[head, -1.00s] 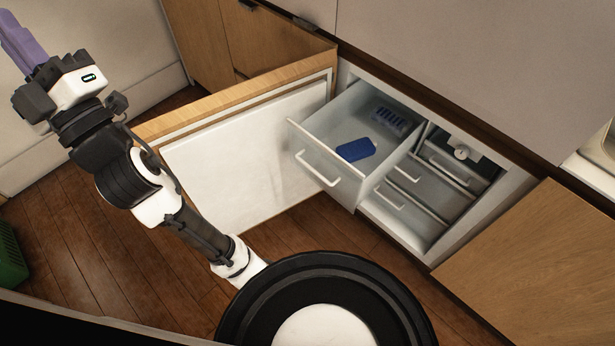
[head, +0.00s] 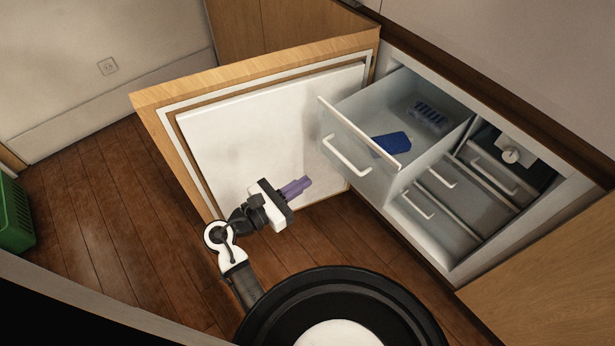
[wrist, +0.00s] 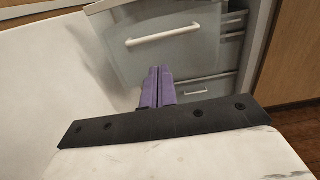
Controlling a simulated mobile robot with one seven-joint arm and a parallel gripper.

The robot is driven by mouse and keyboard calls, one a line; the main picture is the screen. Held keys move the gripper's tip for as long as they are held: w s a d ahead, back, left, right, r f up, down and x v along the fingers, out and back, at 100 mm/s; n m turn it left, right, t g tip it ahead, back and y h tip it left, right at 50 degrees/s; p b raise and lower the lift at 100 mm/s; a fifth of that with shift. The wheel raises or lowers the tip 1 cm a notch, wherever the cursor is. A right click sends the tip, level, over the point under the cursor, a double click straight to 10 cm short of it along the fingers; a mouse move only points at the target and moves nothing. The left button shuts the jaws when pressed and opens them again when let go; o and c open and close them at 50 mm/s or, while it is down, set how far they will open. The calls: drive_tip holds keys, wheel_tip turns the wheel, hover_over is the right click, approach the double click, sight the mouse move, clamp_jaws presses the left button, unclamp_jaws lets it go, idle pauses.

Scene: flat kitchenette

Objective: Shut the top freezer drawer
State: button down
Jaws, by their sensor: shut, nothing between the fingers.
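The top freezer drawer (head: 345,150) is pulled out of the freezer, with a white bar handle on its front. It holds a dark blue item (head: 391,144) and a blue tray-like item (head: 428,115) farther back. My gripper (head: 308,182) has purple fingers, shut and empty. It is in front of the freezer, left of and apart from the drawer front, pointing toward it. In the wrist view the gripper (wrist: 158,72) points at the drawer front (wrist: 180,48), below its handle (wrist: 163,36).
The freezer door (head: 260,135) stands open to the left, close behind my gripper. Lower drawers (head: 425,215) sit inside the freezer, farther in than the top one. A green crate (head: 14,212) is at the far left.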

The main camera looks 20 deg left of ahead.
drive_tip(key=p+x, duration=0.1)
drive_tip(key=x, duration=1.1)
drive_tip(key=x, duration=3.1)
drive_tip(key=shift+w+d+f+p, duration=0.15)
drive_tip(key=shift+w+d+p, duration=0.05)
drive_tip(key=shift+p, duration=0.2)
drive_tip(key=shift+w+d, duration=0.2)
drive_tip(key=shift+w, duration=0.1)
drive_tip(key=shift+w+r, duration=0.15)
drive_tip(key=shift+r, duration=0.25)
